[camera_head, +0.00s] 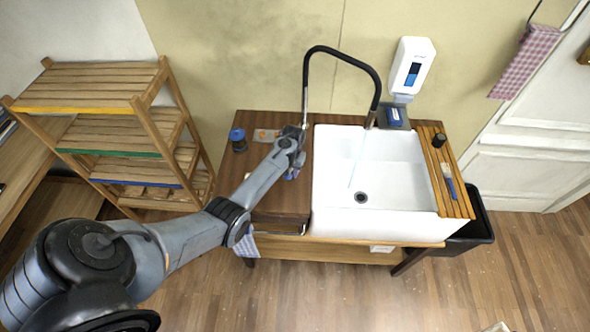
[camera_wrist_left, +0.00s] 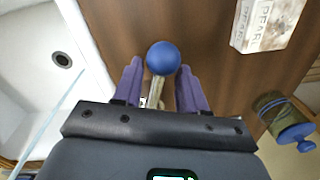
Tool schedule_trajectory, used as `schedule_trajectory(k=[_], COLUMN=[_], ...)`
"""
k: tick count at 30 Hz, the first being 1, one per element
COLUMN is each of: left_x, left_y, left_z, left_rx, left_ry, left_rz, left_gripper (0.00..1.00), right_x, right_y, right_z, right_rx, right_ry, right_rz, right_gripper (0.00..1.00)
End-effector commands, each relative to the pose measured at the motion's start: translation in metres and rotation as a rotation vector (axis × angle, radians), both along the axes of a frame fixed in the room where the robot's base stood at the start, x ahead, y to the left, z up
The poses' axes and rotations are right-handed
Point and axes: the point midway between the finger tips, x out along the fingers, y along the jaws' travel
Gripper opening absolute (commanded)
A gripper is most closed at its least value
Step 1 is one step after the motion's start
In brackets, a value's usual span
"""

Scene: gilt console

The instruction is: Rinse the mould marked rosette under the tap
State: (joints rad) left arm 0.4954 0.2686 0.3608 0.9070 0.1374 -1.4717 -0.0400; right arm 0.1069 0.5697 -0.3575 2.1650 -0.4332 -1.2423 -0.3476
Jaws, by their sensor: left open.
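My left gripper (camera_wrist_left: 160,75) is open, its two purple fingers on either side of a blue ball knob (camera_wrist_left: 163,58) on a pale stem; I cannot tell whether they touch it. In the head view this gripper (camera_head: 291,172) is over the dark wooden top beside the sink. The black hooped tap (camera_head: 343,54) arches over the white sink (camera_head: 330,150), and a thin pale stream (camera_head: 354,170) runs down into it. No rosette mark can be read. My right gripper is not in view.
A blue-lidded jar (camera_head: 238,140) and a flat block (camera_head: 266,135) stand at the back left of the top. A slatted board (camera_head: 446,180) with a brush lies right of the sink. A soap dispenser (camera_head: 411,66) hangs behind. A wooden shelf (camera_head: 120,135) stands left.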

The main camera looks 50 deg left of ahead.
Motion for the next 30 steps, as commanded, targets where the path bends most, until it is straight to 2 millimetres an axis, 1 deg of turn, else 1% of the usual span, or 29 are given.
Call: schedule_trajectory(k=[5, 8, 18, 20, 21, 24, 25, 27, 30], left_x=[0.001, 0.001, 0.002, 0.002, 0.003, 0.003, 0.003, 0.003, 0.004], left_y=[0.000, 0.000, -0.003, -0.004, -0.004, -0.005, -0.005, -0.005, -0.006], left_z=[0.008, 0.017, 0.063, 0.071, 0.079, 0.093, 0.097, 0.100, 0.110], left_rx=[0.001, 0.001, 0.001, 0.001, 0.001, 0.000, 0.000, 0.001, 0.001], left_ry=[-0.002, -0.002, -0.001, -0.001, -0.001, 0.000, 0.000, -0.001, -0.001], left_rz=[0.000, 0.000, 0.000, 0.000, 0.000, 0.000, 0.000, 0.001, 0.001], left_gripper=[0.41, 0.41, 0.41, 0.41, 0.41, 0.41, 0.41, 0.41, 0.41], right_x=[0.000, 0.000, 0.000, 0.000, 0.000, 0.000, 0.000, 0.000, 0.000], right_y=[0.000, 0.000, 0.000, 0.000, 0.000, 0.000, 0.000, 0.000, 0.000], right_z=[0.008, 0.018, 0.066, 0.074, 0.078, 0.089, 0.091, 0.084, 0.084], right_rx=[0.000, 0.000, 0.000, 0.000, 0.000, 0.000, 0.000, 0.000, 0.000], right_ry=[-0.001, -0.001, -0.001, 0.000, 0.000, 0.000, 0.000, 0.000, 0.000], right_rz=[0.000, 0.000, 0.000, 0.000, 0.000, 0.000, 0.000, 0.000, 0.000], right_gripper=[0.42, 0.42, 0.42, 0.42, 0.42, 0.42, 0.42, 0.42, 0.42])
